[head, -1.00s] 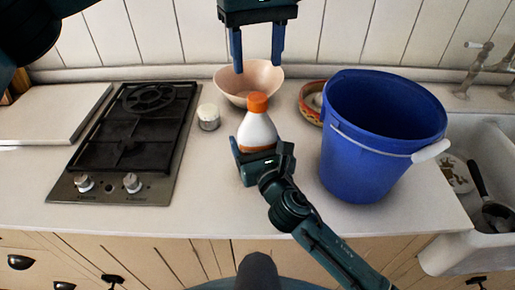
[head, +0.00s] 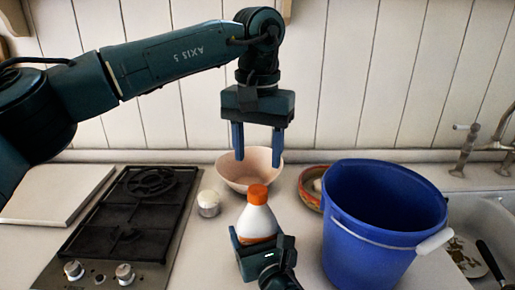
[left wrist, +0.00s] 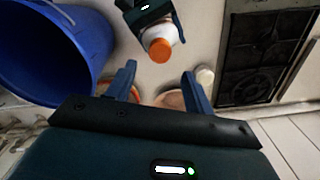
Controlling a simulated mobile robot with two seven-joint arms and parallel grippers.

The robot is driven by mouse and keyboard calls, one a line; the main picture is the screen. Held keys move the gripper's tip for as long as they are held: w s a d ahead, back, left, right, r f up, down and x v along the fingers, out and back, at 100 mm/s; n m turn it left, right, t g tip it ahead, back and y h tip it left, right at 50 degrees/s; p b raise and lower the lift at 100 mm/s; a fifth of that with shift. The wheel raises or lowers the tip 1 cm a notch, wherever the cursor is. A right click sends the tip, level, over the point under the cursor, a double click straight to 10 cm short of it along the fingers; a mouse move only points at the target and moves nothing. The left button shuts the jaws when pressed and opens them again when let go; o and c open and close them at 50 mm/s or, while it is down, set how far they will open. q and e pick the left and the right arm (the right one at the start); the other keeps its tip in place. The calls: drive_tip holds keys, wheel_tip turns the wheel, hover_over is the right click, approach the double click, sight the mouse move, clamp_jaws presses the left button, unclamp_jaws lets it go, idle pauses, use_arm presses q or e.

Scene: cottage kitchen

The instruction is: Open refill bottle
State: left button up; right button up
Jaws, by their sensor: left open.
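The refill bottle (head: 258,222) is white with an orange cap (head: 257,194) and an orange band low on its body. It stands upright over the counter. My right gripper (head: 258,243) has its fingers on either side of the lower body and appears closed on it. My left gripper (head: 258,160) is open and empty, pointing down above the cap with a gap between. In the left wrist view the orange cap (left wrist: 160,50) shows just beyond the left fingertips (left wrist: 159,72). The bottle's base is hidden by the right gripper.
A large blue bucket (head: 375,220) stands close on the right. Behind the bottle are a pale bowl (head: 235,173) and a patterned dish (head: 309,186). A small white-topped jar (head: 208,203) is left of it, then the gas hob (head: 130,225). The sink (head: 490,215) is far right.

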sight(258, 189)
use_arm(q)
drive_tip(key=shift+f, duration=4)
drive_tip(key=shift+c, duration=0.3)
